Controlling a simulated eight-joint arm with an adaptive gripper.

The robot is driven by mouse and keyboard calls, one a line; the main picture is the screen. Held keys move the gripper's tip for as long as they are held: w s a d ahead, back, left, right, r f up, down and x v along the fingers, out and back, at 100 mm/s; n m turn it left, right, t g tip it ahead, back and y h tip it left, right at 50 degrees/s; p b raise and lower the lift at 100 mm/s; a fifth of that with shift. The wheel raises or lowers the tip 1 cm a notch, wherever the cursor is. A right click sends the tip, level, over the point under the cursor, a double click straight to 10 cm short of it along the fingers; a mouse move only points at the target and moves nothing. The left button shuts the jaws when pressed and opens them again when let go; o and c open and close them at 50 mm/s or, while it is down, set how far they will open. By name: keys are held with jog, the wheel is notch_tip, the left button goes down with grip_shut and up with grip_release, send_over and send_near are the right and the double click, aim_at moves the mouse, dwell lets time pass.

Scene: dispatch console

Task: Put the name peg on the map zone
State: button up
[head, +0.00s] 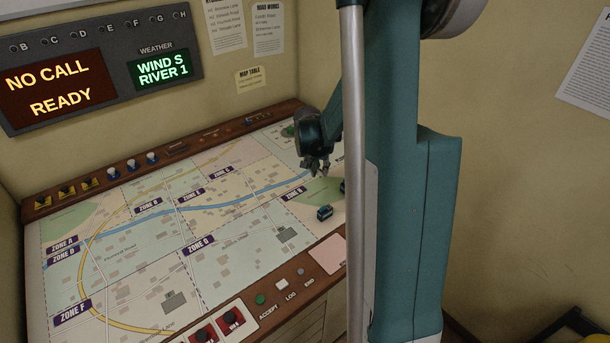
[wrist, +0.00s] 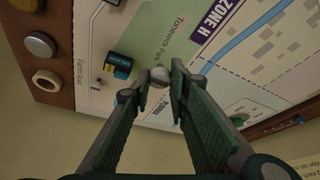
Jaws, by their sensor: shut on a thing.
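My gripper (head: 316,170) is over the right part of the map (head: 130,250) in the head view. In the wrist view my gripper (wrist: 160,95) has its two fingers close together on a small pale, rounded peg (wrist: 159,75). This looks like the name peg; its lower part is hidden by the fingers, and I cannot tell whether it touches the map. Tonewick Park's green patch and the ZONE H label (wrist: 215,15) lie just beyond it. Other purple zone labels, such as ZONE G (head: 201,244) and ZONE F (head: 73,313), show in the head view.
A small blue vehicle (head: 324,212) stands on the map; a vehicle (wrist: 118,66) also shows left of the fingers in the wrist view. Buttons and switches line the wooden frame (head: 285,302). The display board (head: 100,70) reads NO CALL READY. The map's left and middle hold only flat print.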

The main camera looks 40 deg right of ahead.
jog(key=shift+a, duration=0.1)
dwell(0.3)
jog(key=w+a+n, duration=0.1)
jog(key=w+a, duration=0.2)
jog(key=a, duration=1.2)
jog(key=w+a+n+y, duration=0.1)
jog(key=w+a, duration=0.2)
jog(key=a, duration=1.1)
jog(key=w+a, duration=0.4)
jog(key=a, duration=1.1)
jog(key=s+a+n, duration=0.1)
jog(key=s+a, duration=0.5)
jog(key=a, duration=0.7)
jog(key=s+a+t, duration=0.1)
jog(key=s+a, duration=0.5)
jog(key=a, duration=0.8)
jog(key=s+a+n, duration=0.1)
jog(key=s+a, duration=0.5)
jog(key=a, duration=0.8)
jog(key=shift+s+a+r+n, duration=0.15)
jog(key=shift+n, duration=0.15)
jog(key=shift+f+b, duration=0.3)
jog(key=shift+f, duration=2.85)
